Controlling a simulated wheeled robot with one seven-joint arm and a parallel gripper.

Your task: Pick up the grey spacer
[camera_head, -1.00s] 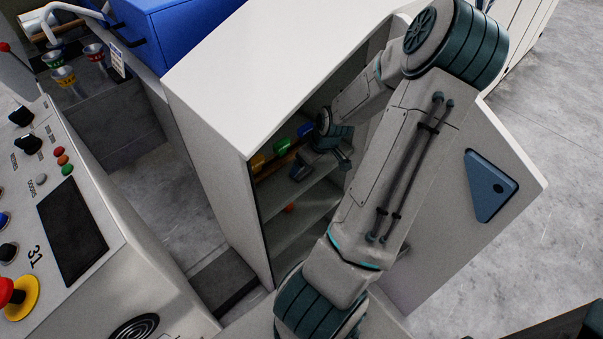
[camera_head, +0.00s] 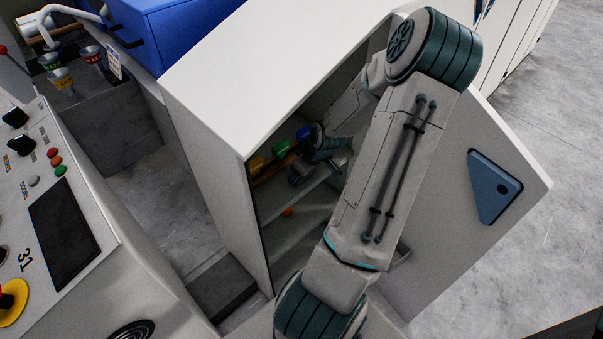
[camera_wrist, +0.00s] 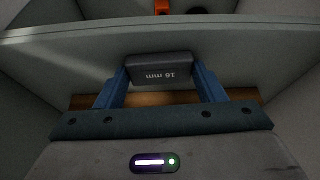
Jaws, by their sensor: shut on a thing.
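The grey spacer (camera_wrist: 160,68) is a dark grey block marked "16 mm", seen upside down in the wrist view. My gripper (camera_wrist: 160,80) is shut on it, with one blue finger at each side. In the head view my gripper (camera_head: 300,176) is inside the open white cabinet (camera_head: 222,75), at an upper shelf. The spacer cannot be made out in the head view, where my gripper and arm cover that spot.
Yellow (camera_head: 257,164), green (camera_head: 281,149) and blue (camera_head: 304,132) things stand on the upper shelf near my gripper. An orange thing (camera_head: 288,211) lies on the shelf below. The open cabinet door (camera_head: 487,185) is at the right.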

